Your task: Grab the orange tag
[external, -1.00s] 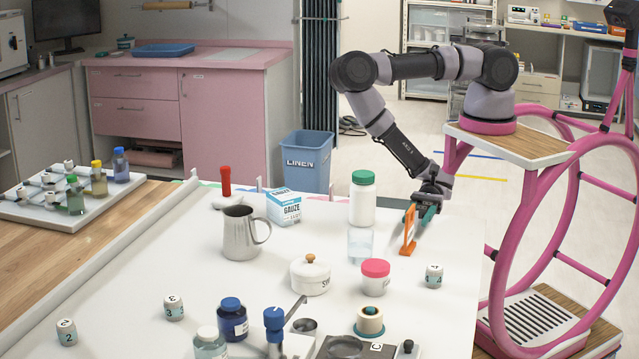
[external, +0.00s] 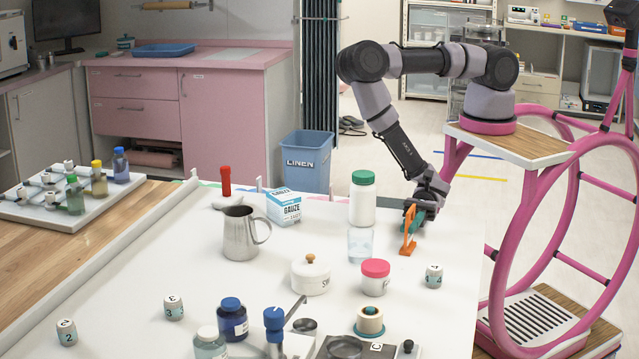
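The orange tag (external: 408,231) stands upright on the white table, near its right edge. It looks like a narrow orange frame with a small foot. My gripper (external: 411,217) is low at the tag, with its teal fingers at the tag's upper part and right side. The fingers overlap the tag in this view. I cannot tell whether they are closed on it or only beside it. The far finger is partly hidden.
A white bottle with a green cap (external: 363,198) and a clear jar (external: 361,245) stand just left of the tag. A gauze box (external: 284,208) and steel jug (external: 240,235) stand farther left.

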